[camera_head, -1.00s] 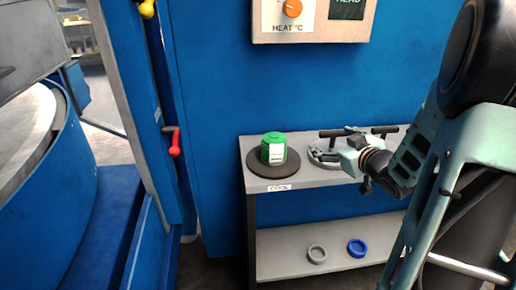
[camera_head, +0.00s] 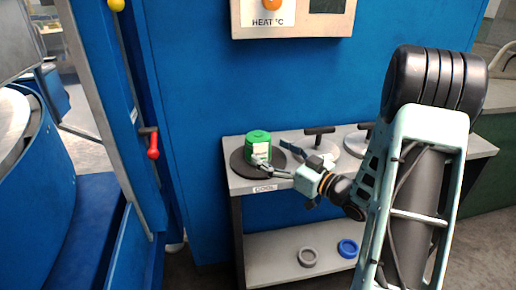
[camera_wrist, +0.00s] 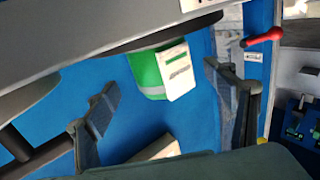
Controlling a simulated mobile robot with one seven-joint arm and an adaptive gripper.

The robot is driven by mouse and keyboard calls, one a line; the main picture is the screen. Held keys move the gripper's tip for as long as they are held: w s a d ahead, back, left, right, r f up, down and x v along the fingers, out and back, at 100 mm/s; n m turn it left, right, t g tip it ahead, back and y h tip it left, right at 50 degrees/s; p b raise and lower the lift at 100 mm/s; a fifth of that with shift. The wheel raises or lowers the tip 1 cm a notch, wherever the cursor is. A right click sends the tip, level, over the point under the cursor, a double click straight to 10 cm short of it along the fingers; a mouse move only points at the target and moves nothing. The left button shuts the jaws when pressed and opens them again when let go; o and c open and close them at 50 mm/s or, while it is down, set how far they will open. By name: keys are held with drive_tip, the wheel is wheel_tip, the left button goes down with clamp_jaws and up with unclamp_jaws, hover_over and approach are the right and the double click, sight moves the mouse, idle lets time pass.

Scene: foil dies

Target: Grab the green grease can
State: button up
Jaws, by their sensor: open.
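The green grease can (camera_head: 257,141), with a white label, stands upright on a dark round pad (camera_head: 240,165) at the left end of the shelf top. My gripper (camera_head: 276,155) is open just right of the can, with one finger in front of its lower right side and the other behind to the right. In the wrist view the can (camera_wrist: 147,78) appears inverted, between the two spread fingers and beyond their tips. No contact can be made out.
Light round plates with dark T-handles (camera_head: 319,140) sit to the right on the shelf top (camera_head: 475,148). A control box (camera_head: 290,18) hangs above on the blue wall.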

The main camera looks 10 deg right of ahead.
sight(258, 141)
drive_tip(key=x, duration=0.3)
drive_tip(key=r+x, duration=0.1)
drive_tip(key=x, duration=0.1)
drive_tip(key=shift+w+a, duration=0.2)
drive_tip(key=shift+a, duration=0.05)
drive_tip(key=shift+c, duration=0.2)
drive_tip(key=c, duration=1.5)
drive_tip(key=shift+r, duration=0.1)
drive_tip(key=shift+c, duration=0.4)
drive_tip(key=shift+r, duration=0.1)
